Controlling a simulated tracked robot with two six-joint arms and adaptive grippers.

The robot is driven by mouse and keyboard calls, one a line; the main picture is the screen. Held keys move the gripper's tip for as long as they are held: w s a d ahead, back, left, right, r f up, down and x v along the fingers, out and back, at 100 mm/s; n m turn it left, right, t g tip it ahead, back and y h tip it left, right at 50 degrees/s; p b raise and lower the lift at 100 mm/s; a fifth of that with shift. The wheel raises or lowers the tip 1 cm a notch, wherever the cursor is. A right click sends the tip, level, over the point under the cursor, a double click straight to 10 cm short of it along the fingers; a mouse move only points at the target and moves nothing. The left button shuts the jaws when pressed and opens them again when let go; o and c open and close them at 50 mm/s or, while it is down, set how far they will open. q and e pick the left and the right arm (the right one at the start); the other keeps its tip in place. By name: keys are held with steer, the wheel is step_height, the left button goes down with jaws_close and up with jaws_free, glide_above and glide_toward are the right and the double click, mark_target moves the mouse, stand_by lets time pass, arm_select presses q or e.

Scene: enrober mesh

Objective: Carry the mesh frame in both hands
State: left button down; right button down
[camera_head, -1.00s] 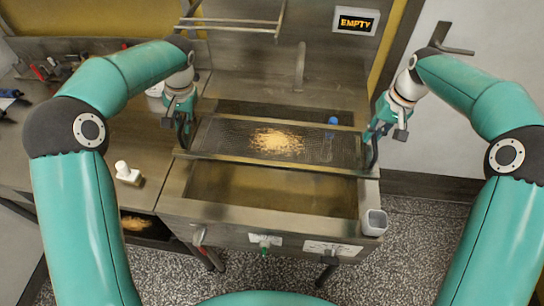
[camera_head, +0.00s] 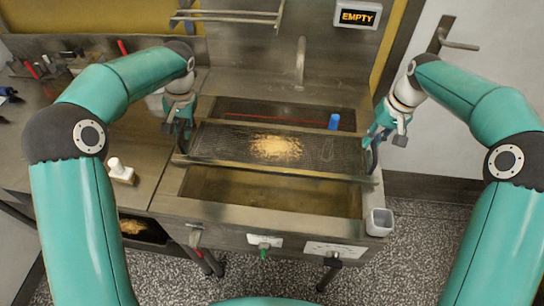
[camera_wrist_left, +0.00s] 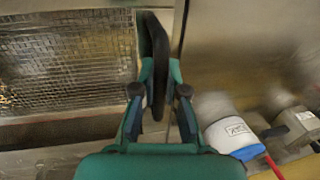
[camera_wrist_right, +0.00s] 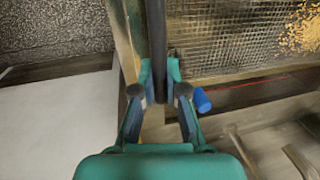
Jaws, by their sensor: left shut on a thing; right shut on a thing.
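The mesh frame (camera_head: 220,146) is a wide rectangular wire screen with metal rims, bearing a pile of golden crumbs (camera_head: 275,147). It spans across the metal basin unit, between my two grippers; I cannot tell whether it touches the unit. My left gripper (camera_head: 181,136) is shut on the dark handle at the frame's left end; the handle also shows in the left wrist view (camera_wrist_left: 155,60). My right gripper (camera_head: 371,142) is shut on the dark handle at the right end, also seen in the right wrist view (camera_wrist_right: 157,45).
The open basin (camera_head: 270,192) lies in front of the frame, with a narrower opening (camera_head: 270,113) behind. A white bottle (camera_head: 121,172) is on the left counter. A display (camera_head: 358,17) reads EMPTY.

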arm_select(q)
steer(key=shift+f+b, duration=0.55)
steer(key=shift+f, duration=0.15)
arm_select(e)
steer(key=shift+f, duration=0.7)
arm_select(q)
steer(key=c, duration=1.2)
jaws_free()
steer(key=shift+r, duration=0.25)
arm_select(e)
steer(key=c, duration=1.2)
jaws_free()
steer(key=shift+r, duration=0.25)
